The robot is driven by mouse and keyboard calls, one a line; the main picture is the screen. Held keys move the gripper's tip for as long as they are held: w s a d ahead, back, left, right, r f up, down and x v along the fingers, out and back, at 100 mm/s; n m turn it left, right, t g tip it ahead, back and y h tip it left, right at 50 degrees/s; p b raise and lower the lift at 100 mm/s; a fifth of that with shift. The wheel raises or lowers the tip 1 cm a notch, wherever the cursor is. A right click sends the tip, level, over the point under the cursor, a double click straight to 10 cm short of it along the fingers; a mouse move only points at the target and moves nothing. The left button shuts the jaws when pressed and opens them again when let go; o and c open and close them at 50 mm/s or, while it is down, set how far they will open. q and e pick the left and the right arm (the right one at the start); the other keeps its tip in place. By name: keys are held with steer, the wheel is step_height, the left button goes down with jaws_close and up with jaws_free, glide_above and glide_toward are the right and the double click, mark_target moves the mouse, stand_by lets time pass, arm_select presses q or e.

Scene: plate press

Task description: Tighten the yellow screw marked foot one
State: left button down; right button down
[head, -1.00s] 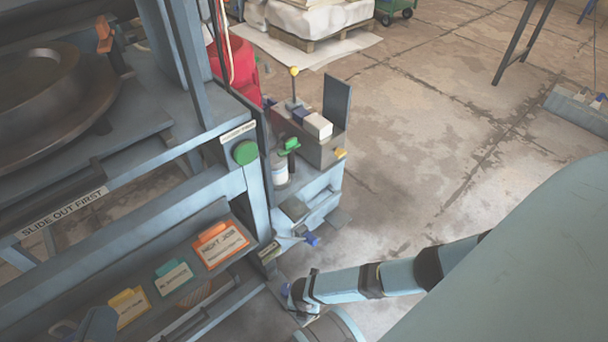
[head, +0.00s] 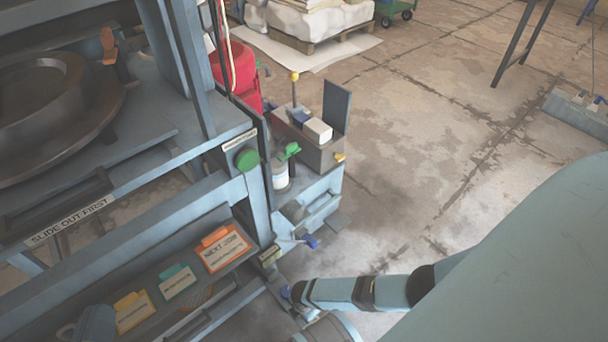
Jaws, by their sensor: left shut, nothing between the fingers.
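The blue-grey plate press (head: 150,215) fills the left of the head view. A small label (head: 269,253) sits low on its front leg, too small to read. I cannot make out a yellow screw marked foot one. A yellow knob (head: 340,157) shows on the side bench, and a yellow ball (head: 294,76) tops a lever there; I see no foot mark on either.
A side bench (head: 322,190) with a green handle (head: 289,151) and a blue knob (head: 311,241) adjoins the press. Cards and a blue mug (head: 95,325) stand on the lower shelf (head: 190,312). A loaded pallet (head: 312,45) stands behind. The floor right of the bench is clear.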

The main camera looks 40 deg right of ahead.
stand_by(0.5)
steer(key=c, duration=1.2)
jaws_free()
